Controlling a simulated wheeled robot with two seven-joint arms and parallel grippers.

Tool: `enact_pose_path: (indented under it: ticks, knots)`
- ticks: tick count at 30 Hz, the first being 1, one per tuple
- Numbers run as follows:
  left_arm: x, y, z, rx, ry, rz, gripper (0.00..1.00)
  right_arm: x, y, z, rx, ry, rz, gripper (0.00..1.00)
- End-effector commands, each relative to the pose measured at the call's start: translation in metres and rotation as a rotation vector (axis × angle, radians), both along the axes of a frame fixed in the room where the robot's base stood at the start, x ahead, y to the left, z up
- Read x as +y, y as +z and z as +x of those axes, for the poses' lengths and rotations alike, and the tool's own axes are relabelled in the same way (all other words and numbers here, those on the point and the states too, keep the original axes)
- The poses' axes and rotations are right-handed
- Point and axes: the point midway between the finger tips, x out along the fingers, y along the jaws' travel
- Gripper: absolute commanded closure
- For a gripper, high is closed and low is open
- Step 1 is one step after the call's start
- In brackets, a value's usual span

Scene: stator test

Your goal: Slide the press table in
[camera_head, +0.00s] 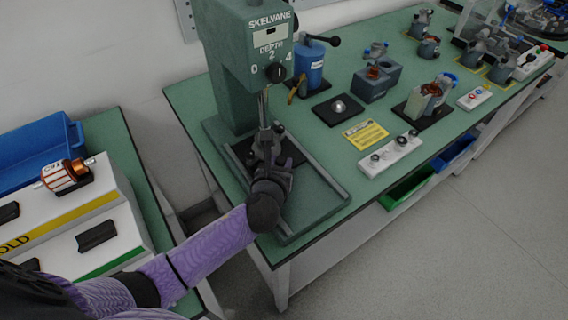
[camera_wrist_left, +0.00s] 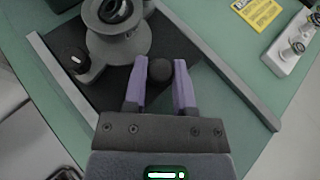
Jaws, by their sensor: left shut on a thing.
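The green press (camera_head: 240,70), marked SKELVANE with a depth dial, stands at the near left end of the green bench. Its dark press table (camera_wrist_left: 176,36) lies low between two grey rails and shows only partly behind my arm in the head view. A grey round fixture (camera_wrist_left: 117,42) sits on the table. My left gripper (camera_wrist_left: 160,66) reaches in over the front of the press, with its two purple fingers on either side of a dark round knob (camera_wrist_left: 160,70) at the table's front. It is shut on this knob. In the head view the wrist hides the knob. My right gripper is not in view.
A blue pot (camera_head: 309,66), a black pad (camera_head: 337,109), a yellow card (camera_head: 366,134) and a white control box (camera_head: 390,154) lie right of the press. A grey rail (camera_wrist_left: 228,75) bounds the table's right side. A separate bench stands at left.

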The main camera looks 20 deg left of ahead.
Motion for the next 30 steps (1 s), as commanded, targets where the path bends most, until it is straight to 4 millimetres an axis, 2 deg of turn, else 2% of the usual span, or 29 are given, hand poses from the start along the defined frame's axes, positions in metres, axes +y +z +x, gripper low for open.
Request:
enact_pose_path:
  ticks: [7, 8, 12, 23, 26, 30]
  knots:
    - [0.004, 0.001, 0.002, -0.004, 0.009, 0.003, 1.0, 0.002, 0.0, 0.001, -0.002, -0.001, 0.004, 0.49]
    - [0.004, 0.001, 0.002, -0.005, 0.01, 0.004, 0.62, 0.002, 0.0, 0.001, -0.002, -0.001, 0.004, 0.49]
    - [0.004, 0.001, 0.002, -0.004, 0.008, 0.003, 0.32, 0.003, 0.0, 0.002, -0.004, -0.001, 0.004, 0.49]
    - [0.002, 0.003, -0.002, -0.003, 0.006, 0.002, 0.31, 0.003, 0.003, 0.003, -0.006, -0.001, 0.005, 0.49]
    - [0.0, 0.011, -0.015, -0.002, 0.006, 0.001, 0.31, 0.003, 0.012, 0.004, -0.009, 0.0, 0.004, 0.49]
    - [-0.004, 0.024, -0.045, -0.001, 0.005, 0.001, 0.31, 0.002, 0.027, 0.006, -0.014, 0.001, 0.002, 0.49]
